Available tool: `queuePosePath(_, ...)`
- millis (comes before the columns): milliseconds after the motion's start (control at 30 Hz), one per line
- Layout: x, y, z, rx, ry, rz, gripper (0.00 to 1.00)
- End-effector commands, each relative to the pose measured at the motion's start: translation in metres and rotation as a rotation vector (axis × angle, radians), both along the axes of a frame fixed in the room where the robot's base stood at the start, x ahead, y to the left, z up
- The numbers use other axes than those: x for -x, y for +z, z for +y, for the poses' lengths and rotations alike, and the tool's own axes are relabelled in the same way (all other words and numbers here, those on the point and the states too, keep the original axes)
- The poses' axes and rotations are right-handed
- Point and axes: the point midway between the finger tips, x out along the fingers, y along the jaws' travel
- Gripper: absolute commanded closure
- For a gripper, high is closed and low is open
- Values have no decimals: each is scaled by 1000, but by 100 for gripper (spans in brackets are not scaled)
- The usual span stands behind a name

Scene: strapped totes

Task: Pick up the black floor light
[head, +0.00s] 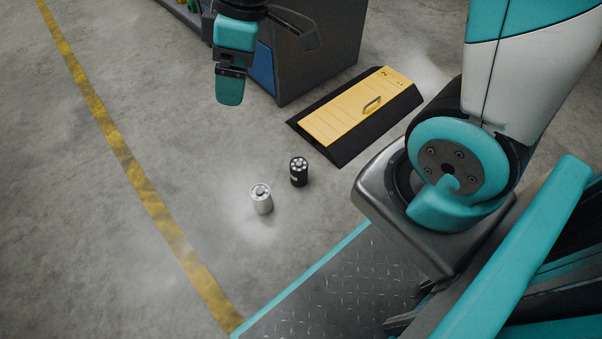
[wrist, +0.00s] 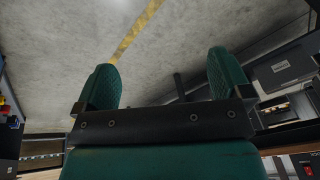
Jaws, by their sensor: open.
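The black floor light (head: 299,171) is a short upright cylinder with round lamps on its top. It stands on the concrete floor in the head view, just right of and behind a white floor light (head: 261,198). My gripper (head: 230,92) hangs at the top of the head view, up and left of both lights and well apart from them. In the wrist view my gripper (wrist: 163,85) shows two green padded fingers spread apart with nothing between them. Neither light can be made out in the wrist view.
A yellow ramp plate (head: 345,112) with a handle and black edges lies behind the black light. A dark cabinet (head: 312,55) stands behind my gripper. A yellow floor line (head: 135,170) runs along the left. The floor left of the lights is clear.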

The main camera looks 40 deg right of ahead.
Motion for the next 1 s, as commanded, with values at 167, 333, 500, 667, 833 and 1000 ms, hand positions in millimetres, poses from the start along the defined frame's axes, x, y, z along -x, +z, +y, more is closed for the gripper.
queuePosePath(167, -70, -125, -65, 104, 212, -50, 4)
queuePosePath(333, -94, -242, -130, 205, 453, -71, 4)
queuePosePath(500, -89, -326, -175, 266, 645, -64, 4)
queuePosePath(667, -82, -363, -193, 289, 740, -57, 4)
queuePosePath(833, -80, -396, -196, 293, 760, -56, 4)
queuePosePath(1000, -80, -437, -195, 291, 759, -56, 4)
